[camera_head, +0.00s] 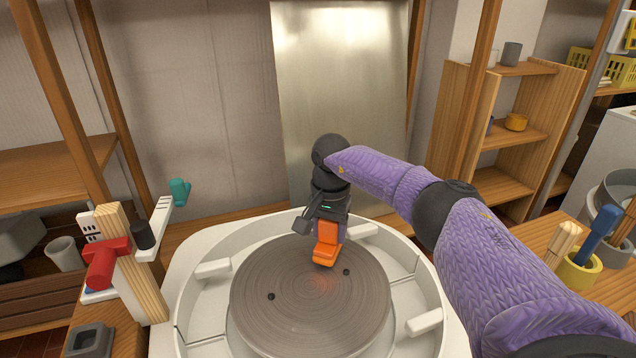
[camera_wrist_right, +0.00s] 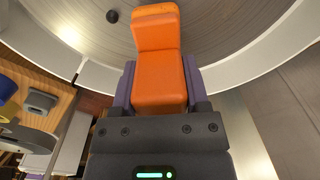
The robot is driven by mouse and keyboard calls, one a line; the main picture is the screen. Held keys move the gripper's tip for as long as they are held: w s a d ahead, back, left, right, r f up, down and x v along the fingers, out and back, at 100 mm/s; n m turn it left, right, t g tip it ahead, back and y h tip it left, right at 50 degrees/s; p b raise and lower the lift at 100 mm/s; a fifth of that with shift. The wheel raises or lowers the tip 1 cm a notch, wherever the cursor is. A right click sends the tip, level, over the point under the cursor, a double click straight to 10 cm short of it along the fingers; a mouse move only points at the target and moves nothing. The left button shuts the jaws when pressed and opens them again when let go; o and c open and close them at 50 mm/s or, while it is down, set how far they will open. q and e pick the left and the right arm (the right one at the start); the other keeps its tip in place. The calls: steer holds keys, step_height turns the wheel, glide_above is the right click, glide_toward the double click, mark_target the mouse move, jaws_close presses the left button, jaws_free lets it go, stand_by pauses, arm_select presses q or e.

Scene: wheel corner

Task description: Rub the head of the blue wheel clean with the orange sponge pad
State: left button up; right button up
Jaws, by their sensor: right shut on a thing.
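The orange sponge pad (camera_head: 326,246) is in my right gripper (camera_head: 328,228), over the far part of the round grey-brown wheel head (camera_head: 300,310). In the right wrist view the sponge (camera_wrist_right: 158,50) sits between the two purple fingers of the right gripper (camera_wrist_right: 160,85), with its block end towards the wheel head (camera_wrist_right: 220,25). I cannot tell whether the sponge touches the surface. Two small dark round studs show on the wheel head. The wheel's surround looks white; I see no blue on it. My left gripper is not in view.
A white splash pan (camera_head: 190,310) with short white blocks rings the wheel head. On the left stand a wooden post with a red clamp (camera_head: 105,262) and a teal piece (camera_head: 180,191). On the right is a yellow pot (camera_head: 580,268) with tools, beside wooden shelves (camera_head: 500,130).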

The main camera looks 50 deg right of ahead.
steer(key=shift+s+d, duration=0.1)
steer(key=shift+d, duration=0.1)
steer(key=shift+f+b, duration=0.3)
steer(key=shift+f, duration=0.3)
stand_by(0.4)
steer(key=shift+s+d+r, duration=0.15)
steer(key=shift+s+d, duration=0.05)
steer(key=shift+d, duration=0.15)
steer(key=shift+w+a, duration=0.4)
steer(key=shift+a, duration=0.4)
